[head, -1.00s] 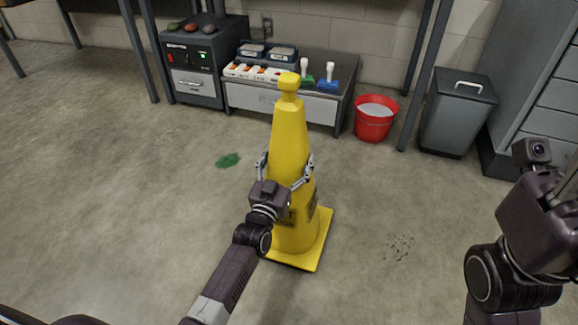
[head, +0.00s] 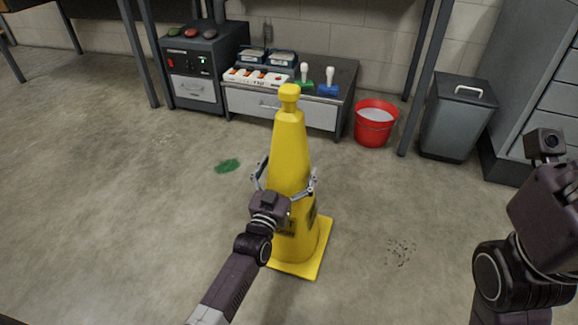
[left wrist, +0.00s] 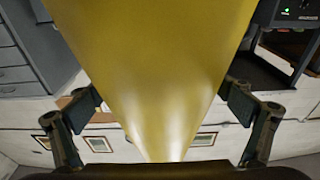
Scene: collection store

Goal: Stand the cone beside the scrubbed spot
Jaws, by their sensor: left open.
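The yellow cone (head: 290,150) stands upright on its square base on the concrete floor in the middle of the head view. My left gripper (head: 287,188) is open, with its fingers on either side of the cone's body and apart from it. In the left wrist view the cone (left wrist: 155,70) fills the middle between the spread fingers of my left gripper (left wrist: 165,105). A green spot (head: 228,165) lies on the floor left of the cone, and a dark speckled patch (head: 401,251) lies to its right. I cannot tell which is the scrubbed spot. My right gripper is out of view.
A red bucket (head: 374,124) and a grey lidded bin (head: 456,118) stand behind the cone to the right. A low cabinet (head: 280,107) with brushes and trays stands at the back. The floor to the left is mostly clear.

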